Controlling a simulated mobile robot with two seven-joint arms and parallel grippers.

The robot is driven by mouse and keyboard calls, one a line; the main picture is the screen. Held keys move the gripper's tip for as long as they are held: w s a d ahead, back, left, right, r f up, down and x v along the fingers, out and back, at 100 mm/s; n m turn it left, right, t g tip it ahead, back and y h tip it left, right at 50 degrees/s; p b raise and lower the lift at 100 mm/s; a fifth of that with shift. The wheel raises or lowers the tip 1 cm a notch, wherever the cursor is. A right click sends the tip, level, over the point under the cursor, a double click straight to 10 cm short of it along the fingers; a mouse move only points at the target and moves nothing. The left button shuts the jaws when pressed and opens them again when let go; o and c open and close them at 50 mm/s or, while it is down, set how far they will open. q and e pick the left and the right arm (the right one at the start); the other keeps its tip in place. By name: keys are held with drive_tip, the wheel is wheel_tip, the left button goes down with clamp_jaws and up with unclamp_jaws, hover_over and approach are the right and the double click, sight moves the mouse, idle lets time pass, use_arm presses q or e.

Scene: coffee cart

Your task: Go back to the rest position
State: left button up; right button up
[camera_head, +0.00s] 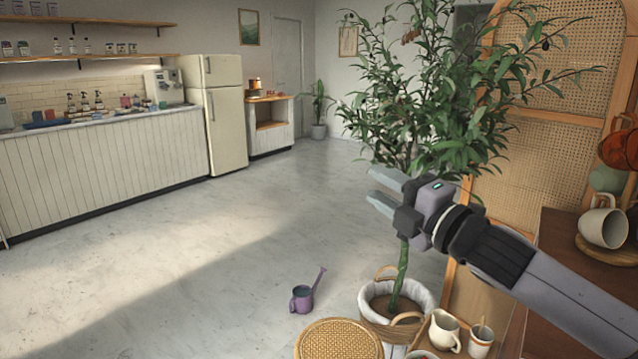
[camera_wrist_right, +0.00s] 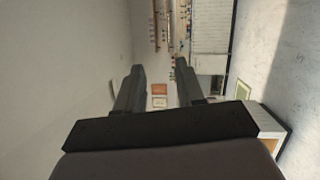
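My right gripper (camera_head: 382,190) is raised in the middle right of the head view, its arm coming in from the lower right. Its two fingers stand apart with nothing between them. It shows in front of the leaves and trunk of a potted tree. In the right wrist view, the two dark fingers (camera_wrist_right: 157,90) are also apart and empty, with the room's wall and shelves far beyond them. My left gripper is not in the head view.
The potted tree (camera_head: 400,100) stands in a basket (camera_head: 425,297). A purple watering can (camera_head: 302,298), a woven stool (camera_head: 340,340) and a white pitcher (camera_head: 444,331) are near the bottom. A wooden cabinet (camera_head: 560,250) with a mug (camera_head: 603,222) stands right. The floor at left is clear.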

drive_tip(key=s+d+f+m+g+h, duration=0.1)
drive_tip(key=s+d+f+m+h, duration=0.2)
drive_tip(key=f, duration=0.6)
drive_tip(key=s+d+f+m, duration=0.25)
drive_tip(key=f+m, duration=0.25)
drive_tip(key=f, duration=0.4)
drive_tip(key=s+d+f+m+g+h, duration=0.1)
drive_tip(key=s+d+f+m+h, duration=0.15)
drive_tip(key=f, duration=0.75)
drive_tip(key=s+d+f+m+g+h, duration=0.2)
drive_tip(key=s+d+f+m, duration=0.3)
drive_tip(key=s+f, duration=0.5)
drive_tip(key=s+d+f+m+g+h, duration=0.25)
drive_tip(key=s+d+f, duration=0.5)
drive_tip(key=s, duration=0.45)
drive_tip(key=a+m+t, duration=0.1)
drive_tip(key=a+m, duration=0.5)
drive_tip(key=a, duration=0.4)
drive_tip(key=shift+y, duration=0.3)
drive_tip(key=r+p, duration=0.2)
drive_tip(key=p, duration=0.1)
drive_tip(key=r+p, duration=0.3)
drive_tip(key=shift+s+a, duration=0.2)
drive_tip(key=shift+f, duration=0.1)
